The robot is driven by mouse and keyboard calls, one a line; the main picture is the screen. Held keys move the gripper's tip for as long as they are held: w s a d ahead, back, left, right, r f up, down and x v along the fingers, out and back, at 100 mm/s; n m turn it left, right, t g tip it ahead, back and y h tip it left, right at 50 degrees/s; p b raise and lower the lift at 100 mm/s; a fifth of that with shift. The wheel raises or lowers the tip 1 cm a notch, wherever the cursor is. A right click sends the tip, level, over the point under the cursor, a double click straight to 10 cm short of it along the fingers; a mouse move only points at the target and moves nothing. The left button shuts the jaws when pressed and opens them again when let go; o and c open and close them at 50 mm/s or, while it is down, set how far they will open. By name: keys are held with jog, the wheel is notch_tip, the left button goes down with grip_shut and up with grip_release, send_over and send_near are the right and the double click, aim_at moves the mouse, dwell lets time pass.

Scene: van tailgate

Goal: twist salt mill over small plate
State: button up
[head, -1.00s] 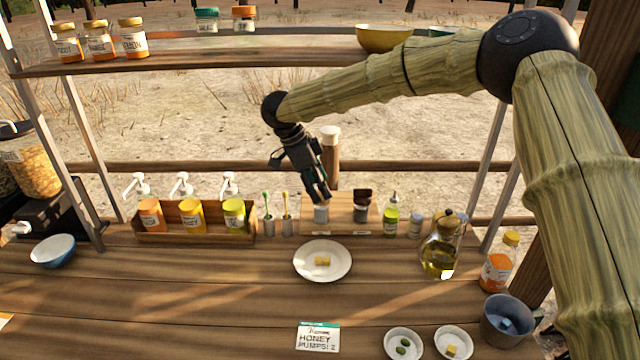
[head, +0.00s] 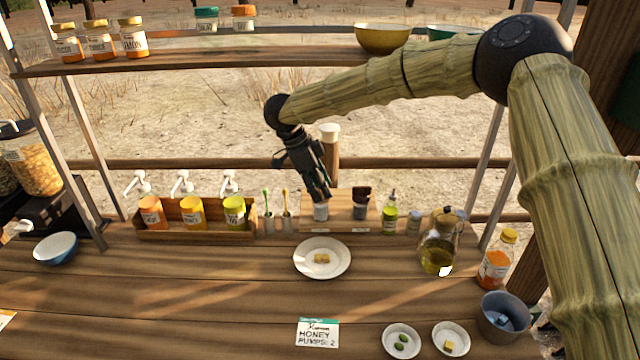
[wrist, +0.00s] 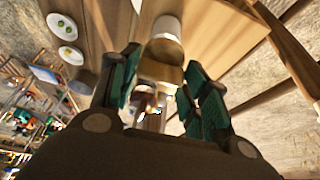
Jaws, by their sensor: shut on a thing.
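My gripper (head: 319,193) is at the wooden stand (head: 340,222) at the back of the counter, fingers pointing down. It is shut on a small mill (head: 320,212), which I take for the salt mill. Its pale lower part shows below the fingers. In the wrist view the mill (wrist: 166,48) lies between the two teal finger pads, with a pale end and a tan, see-through-looking body. Whether it still touches the stand I cannot tell. A white plate (head: 303,259) with yellow pieces (head: 322,258) lies in front of the stand, apart from the gripper.
A dark-topped mill (head: 361,204) stands right on the stand. A green bottle (head: 389,220) and an oil jug (head: 440,245) are further right. A shelf (head: 210,60) is above.

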jog(key=shift+w+r+m+g+p, duration=0.1)
jog(key=shift+m+g+p, duration=0.4)
jog(key=shift+m+p, duration=0.6)
jog(key=o, duration=1)
jog(key=shift+a+r, duration=0.15)
jog(key=shift+r, duration=0.1)
jog(key=shift+v, duration=1.15)
jog(key=a, duration=0.4)
jog(key=w+a, duration=0.1)
jog(key=a, duration=0.3)
jog(key=w+a, duration=0.1)
jog(key=a, duration=0.2)
jog(key=shift+a+b, duration=0.3)
jog(key=shift+a, duration=0.1)
